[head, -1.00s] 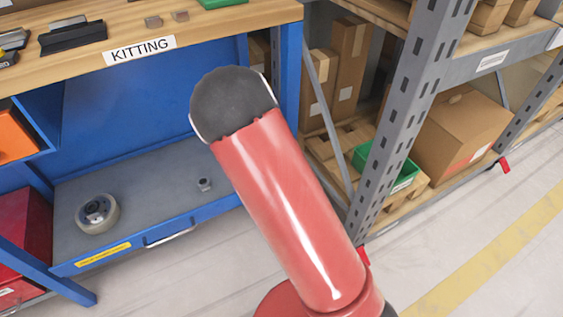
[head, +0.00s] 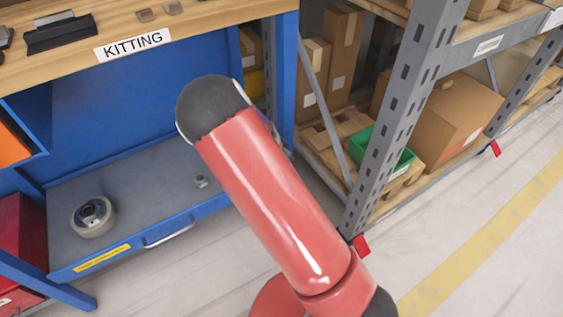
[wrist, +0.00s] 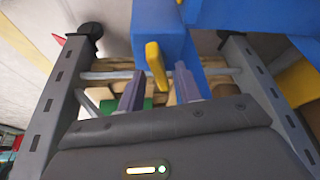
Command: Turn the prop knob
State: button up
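A yellow lever-like piece (wrist: 157,68), which may be the prop knob, stands out in front of a blue post (wrist: 160,30) in the wrist view. My gripper (wrist: 159,84) is open, with its two fingers apart. In the head view my red arm runs up toward the right end of the blue workbench (head: 80,125). The gripper and the yellow piece are hidden there.
In the head view a grey shelf upright (head: 405,100) stands right of my arm, with boxes and a green bin (head: 378,152) on the rack. Floor at the lower right is clear.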

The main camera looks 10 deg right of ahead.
jog(key=shift+c, duration=0.2)
grip_shut()
jog(key=shift+n+b, duration=0.3)
jog(key=shift+s+d+f+n+t+y+b, duration=0.1)
jog(key=shift+n+t+y+b, duration=0.15)
jog(key=shift+n+b, duration=0.35)
jog(key=shift+f+n+t+y+b, duration=0.15)
jog(key=shift+n+y+b, duration=0.1)
jog(key=shift+n+b, duration=0.35)
jog(key=n+t+y+b, duration=0.1)
jog(key=n+b, duration=0.3)
jog(key=shift+d+n, duration=0.15)
jog(key=shift+n, duration=0.15)
jog(key=n+y+b, duration=0.1)
jog(key=n+b, duration=0.1)
jog(key=n, duration=0.1)
jog(key=shift+d+r+y, duration=0.1)
jog(key=shift+r+y, duration=0.1)
jog(key=shift+y, duration=0.2)
jog(key=shift+r+n+y, duration=0.1)
jog(key=shift+n+y, duration=0.4)
jog(key=shift+n, duration=1.1)
